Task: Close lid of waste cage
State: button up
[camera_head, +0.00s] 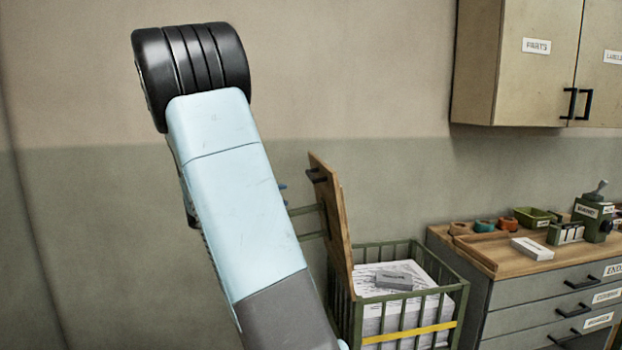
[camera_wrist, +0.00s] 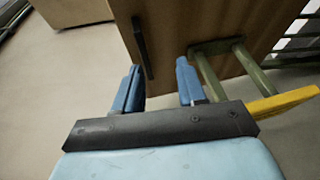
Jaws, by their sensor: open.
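The waste cage (camera_head: 411,327) is a green barred bin with a yellow band, standing on the floor left of the workbench. White paper and a grey item lie inside it. Its wooden lid (camera_head: 336,225) stands raised, tilted nearly upright at the cage's left side, with a dark handle (camera_head: 317,175) near its top edge. In the wrist view the lid (camera_wrist: 215,40) fills the top, and its dark handle (camera_wrist: 142,48) lies just ahead of my fingers. My gripper (camera_wrist: 159,85) is open, its two blue fingers spread and empty beside the lid. In the head view my arm hides most of the gripper.
A workbench (camera_head: 530,262) with drawers stands close to the cage's right, carrying tape rolls, a green tray, a white box and a green tool. Wall cupboards (camera_head: 530,60) hang above it. The wall left of the cage is bare.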

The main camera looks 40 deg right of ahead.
aim_at(311, 174)
jog(key=d+r, duration=0.1)
jog(key=d, duration=0.3)
jog(key=d+r+h, duration=0.1)
jog(key=d, duration=0.4)
jog(key=d+r+h, duration=0.1)
jog(key=d, duration=0.3)
jog(key=shift+w+d+r, duration=0.1)
jog(key=shift+w+d, duration=0.1)
jog(key=shift+w, duration=0.15)
jog(key=shift+c, duration=0.2)
grip_shut()
jog(key=shift+s, duration=0.1)
